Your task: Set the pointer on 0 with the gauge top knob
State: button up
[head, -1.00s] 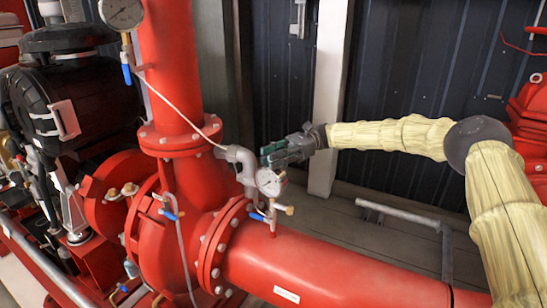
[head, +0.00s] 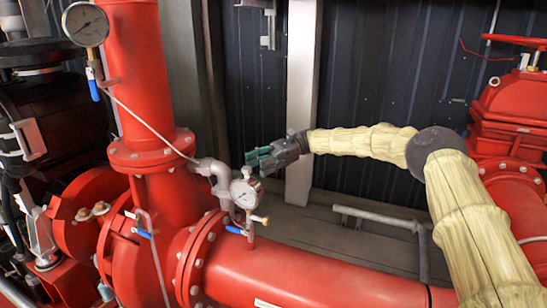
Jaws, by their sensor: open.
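A small round pressure gauge (head: 244,194) with a white dial stands on a thin fitting above the red horizontal pipe (head: 320,272). A small knob (head: 246,172) appears at its top. The pointer is too small to read. My gripper (head: 254,158) is open and empty, its green-tipped fingers pointing left. It appears just above and slightly right of the gauge in the picture. I see no contact with the knob, and the depth between them is hard to tell. A second, larger gauge (head: 86,24) is at the upper left on the vertical red pipe.
A grey elbow pipe (head: 212,172) stands just left of the gauge. A blue-handled valve (head: 236,230) is below it. A white post (head: 301,100) and dark corrugated wall (head: 365,75) are behind my arm. A grey rail (head: 375,214) is at right.

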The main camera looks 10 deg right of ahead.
jog(key=v, duration=0.7)
dwell(0.3)
